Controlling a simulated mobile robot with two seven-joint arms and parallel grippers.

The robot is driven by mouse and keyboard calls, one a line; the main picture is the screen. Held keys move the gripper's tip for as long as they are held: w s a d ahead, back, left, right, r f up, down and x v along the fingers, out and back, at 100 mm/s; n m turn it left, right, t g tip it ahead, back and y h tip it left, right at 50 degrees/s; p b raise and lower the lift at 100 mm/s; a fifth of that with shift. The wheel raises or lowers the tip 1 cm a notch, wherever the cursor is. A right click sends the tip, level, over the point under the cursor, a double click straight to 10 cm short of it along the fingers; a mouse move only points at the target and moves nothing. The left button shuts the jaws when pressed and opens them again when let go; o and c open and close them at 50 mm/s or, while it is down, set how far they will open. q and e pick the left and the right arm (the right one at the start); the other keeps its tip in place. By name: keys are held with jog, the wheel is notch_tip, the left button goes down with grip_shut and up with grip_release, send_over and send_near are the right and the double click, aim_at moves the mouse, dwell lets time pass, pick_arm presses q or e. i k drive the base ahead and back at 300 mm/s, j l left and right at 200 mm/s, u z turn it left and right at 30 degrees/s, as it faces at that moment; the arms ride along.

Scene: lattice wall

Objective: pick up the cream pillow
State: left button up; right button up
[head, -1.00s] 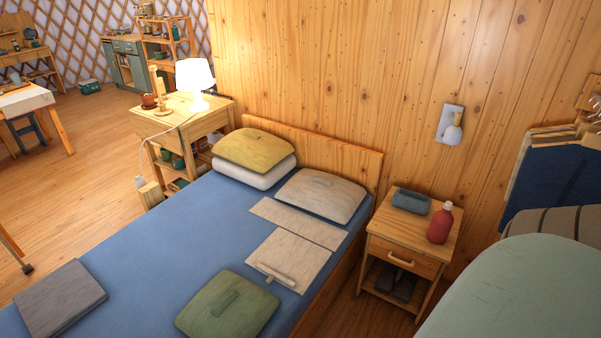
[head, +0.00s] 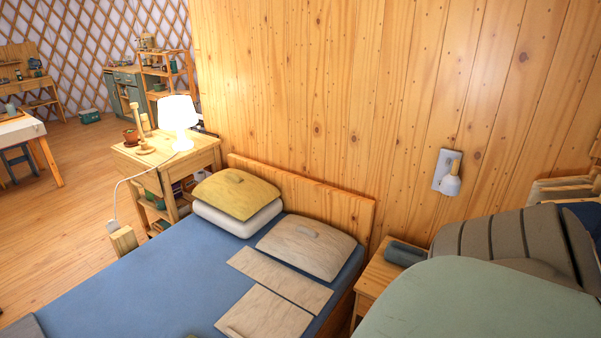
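A pale cream-beige pillow (head: 307,249) lies flat on the blue bed (head: 170,290) near the wooden headboard (head: 310,200), on its right side. A whiter pillow (head: 238,219) lies left of it, mostly hidden under a yellow pillow (head: 236,194). I cannot tell for sure which of the two pale pillows is the cream one. Neither of my grippers is in view, and nothing is touching the pillows.
Flat beige pieces (head: 280,279) lie in front of the beige pillow. A bedside table (head: 131,159) with a lit lamp (head: 178,113) stands left. A nightstand (head: 372,277) stands right, partly hidden by a large pale green and grey shape. Wooden floor is open at left.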

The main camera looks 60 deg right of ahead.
aim_at(317, 249)
jog(key=l, duration=0.9)
jog(key=k+l+u, duration=0.1)
jog(key=l, duration=1.65)
jog(key=k+u, duration=0.05)
